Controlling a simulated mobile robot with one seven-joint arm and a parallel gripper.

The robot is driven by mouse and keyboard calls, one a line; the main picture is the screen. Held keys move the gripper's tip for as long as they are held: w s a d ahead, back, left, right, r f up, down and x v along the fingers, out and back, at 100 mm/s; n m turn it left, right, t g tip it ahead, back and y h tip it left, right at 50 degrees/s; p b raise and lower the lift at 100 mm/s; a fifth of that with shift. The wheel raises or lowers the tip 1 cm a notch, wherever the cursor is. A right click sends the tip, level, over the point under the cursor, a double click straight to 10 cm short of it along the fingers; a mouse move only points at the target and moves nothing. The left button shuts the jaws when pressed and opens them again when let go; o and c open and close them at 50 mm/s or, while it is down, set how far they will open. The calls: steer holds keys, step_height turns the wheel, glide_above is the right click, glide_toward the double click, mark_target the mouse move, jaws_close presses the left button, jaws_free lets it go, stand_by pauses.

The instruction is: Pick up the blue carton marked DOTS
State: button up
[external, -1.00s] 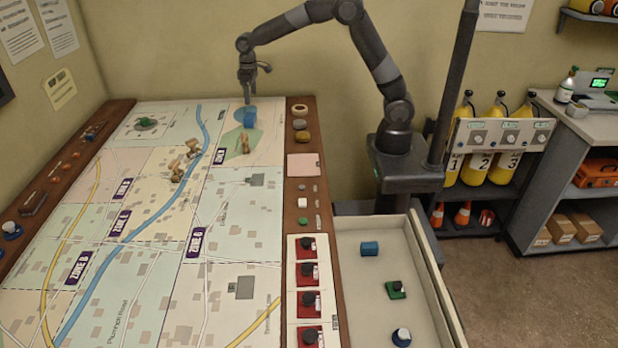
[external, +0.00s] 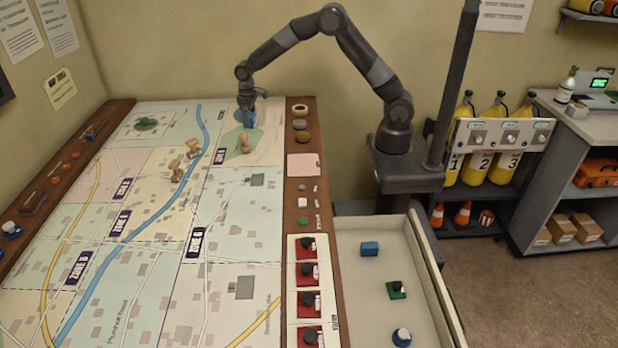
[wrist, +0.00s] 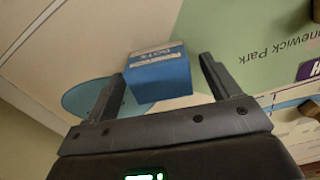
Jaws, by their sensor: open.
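The blue carton (wrist: 160,78) stands on the map, with white lettering on its pale top edge that looks like DOTS. My gripper is open and points down. In the external view my gripper (external: 247,120) is over the carton at the far end of the map and hides most of it. I cannot tell how far down the fingers reach beside it.
A pale blue map patch (wrist: 85,98) lies beside the carton. A wooden border (external: 298,215) edges the map.

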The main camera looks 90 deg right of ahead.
steer(key=shift+f, duration=0.45)
steer(key=shift+c, duration=0.4)
steer(key=c, duration=1)
steer(key=shift+r, duration=0.15)
